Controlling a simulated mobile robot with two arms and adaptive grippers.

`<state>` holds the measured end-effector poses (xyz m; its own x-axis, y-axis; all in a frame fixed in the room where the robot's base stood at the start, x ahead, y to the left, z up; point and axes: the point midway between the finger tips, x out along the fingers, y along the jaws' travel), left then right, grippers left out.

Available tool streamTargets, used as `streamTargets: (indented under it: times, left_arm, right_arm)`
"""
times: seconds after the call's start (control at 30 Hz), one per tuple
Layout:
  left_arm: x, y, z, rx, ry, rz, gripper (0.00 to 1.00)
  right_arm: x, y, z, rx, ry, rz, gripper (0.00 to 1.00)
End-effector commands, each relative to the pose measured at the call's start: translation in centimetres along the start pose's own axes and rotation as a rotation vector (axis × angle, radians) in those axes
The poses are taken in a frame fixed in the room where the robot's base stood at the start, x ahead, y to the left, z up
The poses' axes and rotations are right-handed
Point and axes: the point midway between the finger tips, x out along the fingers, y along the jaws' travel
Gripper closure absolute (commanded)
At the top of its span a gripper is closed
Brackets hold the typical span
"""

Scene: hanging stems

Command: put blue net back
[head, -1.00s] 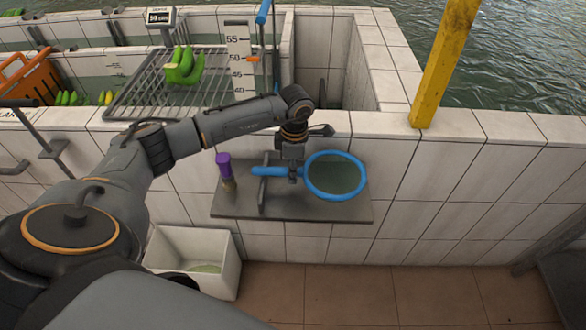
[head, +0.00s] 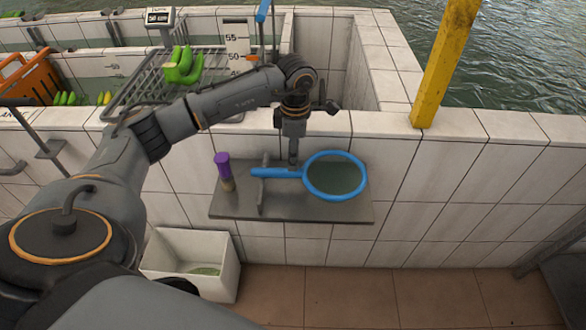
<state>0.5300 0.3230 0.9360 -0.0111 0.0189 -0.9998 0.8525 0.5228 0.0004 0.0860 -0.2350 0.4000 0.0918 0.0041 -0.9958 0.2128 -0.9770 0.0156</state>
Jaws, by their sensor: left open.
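The blue net (head: 335,194) has a blue round rim, dark mesh and a blue handle pointing left. It lies at the grey wall shelf (head: 290,209), its handle crossing an upright grey divider (head: 263,190) on the shelf. My left gripper (head: 293,162) points down just above and behind the handle, near where it meets the rim. The gripper is open and holds nothing that I can see; its fingertips are small and partly hard to make out. My right gripper is not in view.
A purple-capped bottle (head: 223,171) stands at the shelf's left end. A white bin (head: 193,262) sits on the floor below. A yellow post (head: 444,65) stands at right.

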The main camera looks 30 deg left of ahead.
Motion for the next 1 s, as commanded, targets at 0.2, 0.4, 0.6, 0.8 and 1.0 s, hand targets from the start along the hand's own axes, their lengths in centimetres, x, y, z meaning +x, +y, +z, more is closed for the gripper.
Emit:
streamTargets:
  times: [0.2,0.4,0.6,0.8,1.0]
  left_arm:
    - [-4.0,0.1,0.0,0.000,-0.002,0.003,0.54]
    - [-5.5,0.0,0.0,0.000,0.000,0.001,0.54]
    - [-5.7,0.0,0.0,0.000,0.001,-0.001,0.54]
    - [-5.6,0.0,0.0,0.000,0.000,-0.001,0.54]
    - [-5.4,-0.2,0.4,0.006,-0.013,-0.005,0.54]
  right_arm:
    - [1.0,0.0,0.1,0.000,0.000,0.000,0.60]
    - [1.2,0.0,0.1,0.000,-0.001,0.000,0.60]
    - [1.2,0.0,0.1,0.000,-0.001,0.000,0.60]
    - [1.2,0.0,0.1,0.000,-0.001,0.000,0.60]
    - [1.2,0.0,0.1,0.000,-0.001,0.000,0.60]
